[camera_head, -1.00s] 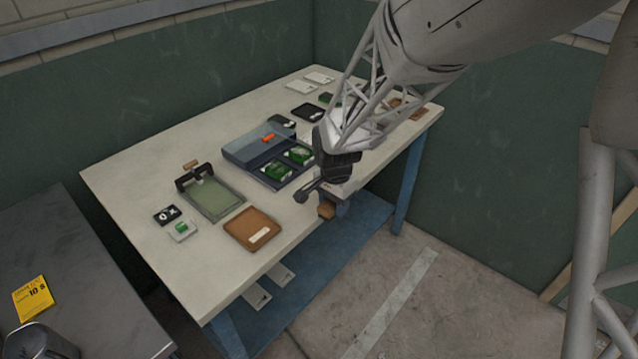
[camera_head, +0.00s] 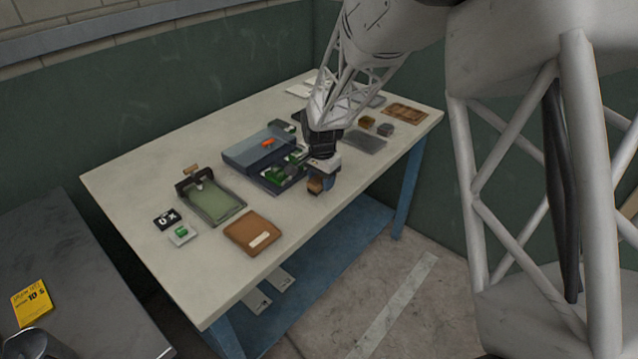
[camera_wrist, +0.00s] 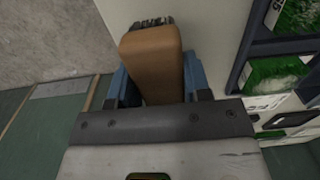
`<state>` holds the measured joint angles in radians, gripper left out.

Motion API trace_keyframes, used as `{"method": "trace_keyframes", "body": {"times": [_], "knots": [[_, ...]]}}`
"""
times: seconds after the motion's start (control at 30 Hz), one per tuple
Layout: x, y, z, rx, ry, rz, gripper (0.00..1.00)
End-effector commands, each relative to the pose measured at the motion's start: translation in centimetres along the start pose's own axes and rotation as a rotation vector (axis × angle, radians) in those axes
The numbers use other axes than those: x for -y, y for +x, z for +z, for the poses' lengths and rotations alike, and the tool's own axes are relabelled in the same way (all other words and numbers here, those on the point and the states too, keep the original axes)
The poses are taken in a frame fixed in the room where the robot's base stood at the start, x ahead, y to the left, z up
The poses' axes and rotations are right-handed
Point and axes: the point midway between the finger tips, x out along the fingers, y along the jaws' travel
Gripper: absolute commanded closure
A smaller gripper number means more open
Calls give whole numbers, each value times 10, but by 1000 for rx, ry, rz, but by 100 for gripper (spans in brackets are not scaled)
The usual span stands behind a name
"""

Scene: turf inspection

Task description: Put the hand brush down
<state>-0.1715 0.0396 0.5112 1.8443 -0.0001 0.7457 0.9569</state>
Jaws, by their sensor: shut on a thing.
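The hand brush (camera_head: 315,186) has a brown wooden block and is at the front edge of the white table, right of the turf case. In the wrist view the brush (camera_wrist: 153,60) fills the space between blue fingers, with dark bristles showing at its far end. My gripper (camera_head: 322,172) is shut on the brush; its blue fingers (camera_wrist: 156,82) lie on both sides of the block. I cannot tell whether the brush touches the table (camera_head: 135,195). My gripper partly hides the brush in the head view.
Just left is the blue-grey case (camera_head: 240,158) with green turf samples. A grey plate (camera_head: 365,142) and small blocks lie to the right.

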Motion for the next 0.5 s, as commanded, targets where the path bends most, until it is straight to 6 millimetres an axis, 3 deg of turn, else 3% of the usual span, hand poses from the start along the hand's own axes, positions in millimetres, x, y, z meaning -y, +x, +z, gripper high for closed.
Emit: {"method": "trace_keyframes", "body": {"times": [0.2,0.5], "knots": [[19,3,-14,1,0,1,75],[24,3,-17,0,0,1,75]]}}
